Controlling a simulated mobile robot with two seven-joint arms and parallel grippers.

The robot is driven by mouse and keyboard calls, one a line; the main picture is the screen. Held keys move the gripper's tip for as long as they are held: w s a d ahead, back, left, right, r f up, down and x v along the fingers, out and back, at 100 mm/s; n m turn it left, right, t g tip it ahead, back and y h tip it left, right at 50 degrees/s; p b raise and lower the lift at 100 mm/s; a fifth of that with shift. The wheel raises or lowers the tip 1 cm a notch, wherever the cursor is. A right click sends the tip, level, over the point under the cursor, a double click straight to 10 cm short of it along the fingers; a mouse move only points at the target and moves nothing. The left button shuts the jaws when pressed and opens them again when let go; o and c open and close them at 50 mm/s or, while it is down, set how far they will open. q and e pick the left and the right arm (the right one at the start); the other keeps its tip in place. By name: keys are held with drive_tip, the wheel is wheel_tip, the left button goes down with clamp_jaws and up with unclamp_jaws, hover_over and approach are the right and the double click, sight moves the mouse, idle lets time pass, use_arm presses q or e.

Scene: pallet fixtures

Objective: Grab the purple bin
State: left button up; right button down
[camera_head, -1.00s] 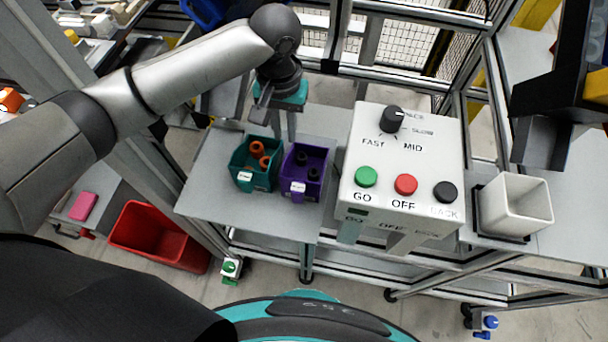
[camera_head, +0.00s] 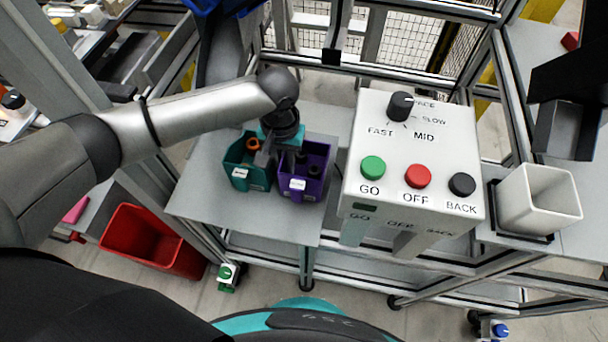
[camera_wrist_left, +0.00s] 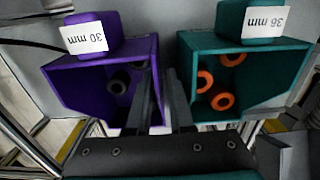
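The purple bin (camera_head: 293,190) stands upright on a grey table, holding dark ring-like parts. In the left wrist view the purple bin (camera_wrist_left: 70,100) is at left, with a "30 mm" label. The teal bin (camera_head: 240,178) stands close beside it on the left and holds orange rings; its wrist-view label reads "36 mm". My left gripper (camera_head: 276,160) is low over the adjoining walls of the two bins. In the wrist view its dark fingers (camera_wrist_left: 166,95) are slightly apart at the purple bin's inner side wall. Whether they touch it is unclear. My right gripper is not in view.
A white control box (camera_head: 415,150) with coloured buttons stands right of the purple bin. A white square container (camera_head: 540,200) is farther right. A red bin (camera_head: 150,240) is low at left. The table's front (camera_head: 240,220) is clear.

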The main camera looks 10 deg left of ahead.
use_arm(q)
drive_tip(key=shift+r, duration=0.1)
clamp_jaws()
idle(1.3)
